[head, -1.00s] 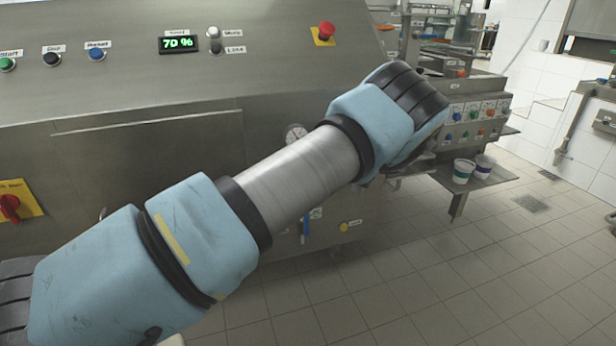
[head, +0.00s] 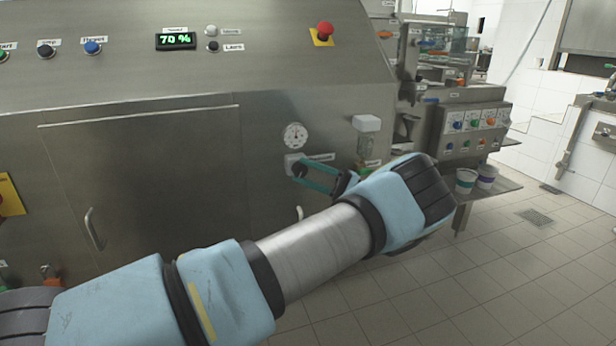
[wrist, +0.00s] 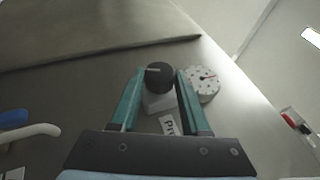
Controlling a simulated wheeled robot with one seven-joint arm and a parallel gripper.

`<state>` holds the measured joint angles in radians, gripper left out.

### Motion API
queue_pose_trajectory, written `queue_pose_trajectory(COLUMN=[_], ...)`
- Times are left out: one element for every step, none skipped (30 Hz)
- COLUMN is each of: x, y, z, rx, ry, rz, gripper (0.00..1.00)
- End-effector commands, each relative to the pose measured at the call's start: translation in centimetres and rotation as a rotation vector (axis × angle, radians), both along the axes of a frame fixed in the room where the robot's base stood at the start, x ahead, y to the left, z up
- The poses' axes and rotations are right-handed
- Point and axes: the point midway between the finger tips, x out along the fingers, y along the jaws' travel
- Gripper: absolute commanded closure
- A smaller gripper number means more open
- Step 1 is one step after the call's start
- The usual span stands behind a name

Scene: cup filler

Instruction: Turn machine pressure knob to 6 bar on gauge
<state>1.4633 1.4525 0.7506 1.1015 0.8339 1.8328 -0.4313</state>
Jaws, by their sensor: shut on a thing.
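The pressure knob (wrist: 159,78) is black and round with a pale pointer line, on a light grey block, in the wrist view. My gripper (head: 299,171) reaches the machine front just below the gauge in the head view. Its teal fingers lie on either side of the knob and are shut on it. The round white pressure gauge (head: 295,135) is just above the gripper. It also shows right of the fingers in the wrist view (wrist: 203,84), with a red needle; its numbers are too small to read. A label partly shows below the knob.
A filter unit with a pale cap (head: 367,124) sticks out right of the gauge. A door handle (head: 93,228) is at the left, and a red emergency button (head: 324,31) above. Two cups (head: 466,181) stand on a shelf at the right.

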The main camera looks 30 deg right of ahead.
Motion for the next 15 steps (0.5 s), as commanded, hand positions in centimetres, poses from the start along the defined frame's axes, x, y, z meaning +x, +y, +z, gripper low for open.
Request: queue_pose_trajectory(x=[0.06, 0.07, 0.07, 0.07, 0.07, 0.08, 0.08, 0.09, 0.09, 0.09, 0.09, 0.09, 0.1, 0.11, 0.11], y=[-0.03, -0.02, -0.01, -0.01, -0.01, -0.01, -0.01, 0.0, 0.0, 0.0, 0.0, 0.0, 0.0, 0.01, 0.01], z=[-0.05, -0.05, -0.03, -0.02, -0.02, -0.01, 0.0, 0.0, 0.0, 0.01, 0.01, 0.01, 0.0, 0.01, 0.01], rx=[0.006, 0.009, 0.012, 0.013, 0.014, 0.014, 0.015, 0.015, 0.014, 0.014, 0.014, 0.014, 0.014, 0.014, 0.014], ry=[0.0, -0.001, -0.001, -0.002, -0.001, -0.001, -0.001, -0.001, -0.001, -0.001, -0.001, -0.001, -0.001, -0.001, -0.001], rz=[-0.002, -0.002, -0.002, -0.002, -0.003, -0.003, -0.003, -0.003, -0.003, -0.003, -0.003, -0.003, -0.003, -0.003, -0.003], gripper=[1.0, 1.0, 1.0, 1.0, 1.0, 1.0, 1.0, 1.0, 1.0, 1.0, 1.0, 1.0, 1.0, 1.0, 0.52])
